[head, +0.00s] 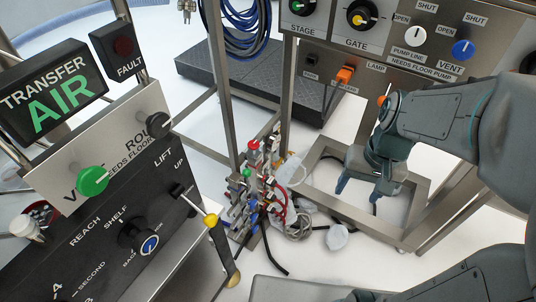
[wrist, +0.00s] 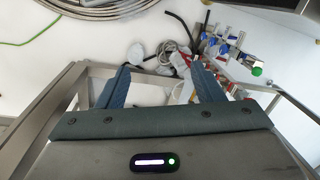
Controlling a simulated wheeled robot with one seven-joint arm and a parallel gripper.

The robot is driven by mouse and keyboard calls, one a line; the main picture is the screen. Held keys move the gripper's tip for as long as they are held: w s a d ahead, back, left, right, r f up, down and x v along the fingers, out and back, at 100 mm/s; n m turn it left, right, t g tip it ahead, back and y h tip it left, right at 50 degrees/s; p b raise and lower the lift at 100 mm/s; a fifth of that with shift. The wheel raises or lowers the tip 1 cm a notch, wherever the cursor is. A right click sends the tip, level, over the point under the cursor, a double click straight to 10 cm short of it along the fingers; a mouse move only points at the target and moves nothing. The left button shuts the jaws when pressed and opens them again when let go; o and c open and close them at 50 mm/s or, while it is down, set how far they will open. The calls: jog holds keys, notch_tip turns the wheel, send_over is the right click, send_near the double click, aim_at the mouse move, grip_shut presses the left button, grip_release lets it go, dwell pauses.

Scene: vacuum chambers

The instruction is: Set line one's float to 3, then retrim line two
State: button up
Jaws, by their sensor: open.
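A cluster of small metal fittings (head: 250,198) stands near the floor in the middle of the head view, with a red knob (head: 253,145), a green knob, and blue parts. The cluster also shows at the upper right of the wrist view, with a blue fitting (wrist: 225,48) and a green knob (wrist: 257,71). My gripper (head: 362,188) is open and empty, right of the cluster and apart from it. Its two blue-grey fingers (wrist: 163,82) point toward the floor beside the cluster in the wrist view. I cannot make out floats, scales, or which line is which.
A grey panel (head: 435,65) with knobs is at upper right. Metal frame rails (head: 390,238) surround my gripper. Hoses and a pale cup-like item (head: 337,237) lie on the floor.

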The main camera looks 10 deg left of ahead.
jog(key=w+a+f+m+g+y+b, duration=0.2)
jog(key=w+f, duration=0.2)
jog(key=f, duration=0.4)
jog(key=w+a+f+m+g+y+b, duration=0.1)
jog(key=w+a+f+g+y+b, duration=0.15)
jog(key=f, duration=0.55)
jog(key=m+t+y+b, duration=1)
jog(key=m+t+y, duration=0.15)
jog(key=m, duration=0.75)
send_near(255, 229)
jog(key=shift+h, duration=0.4)
jog(key=shift+w+f+b+x, duration=0.2)
jog(key=shift+b+x, duration=0.45)
jog(key=shift+x, duration=1.15)
jog(key=shift+w+f+b+x, duration=0.1)
jog(key=shift+f+b+x, duration=0.4)
jog(key=shift+x, duration=1.25)
jog(key=shift+w+b+x, duration=0.1)
jog(key=shift+b+x, duration=0.75)
jog(key=shift+x, duration=0.95)
jog(key=shift+d, duration=0.15)
jog(key=shift+c, duration=0.3)
jog(key=c, duration=0.9)
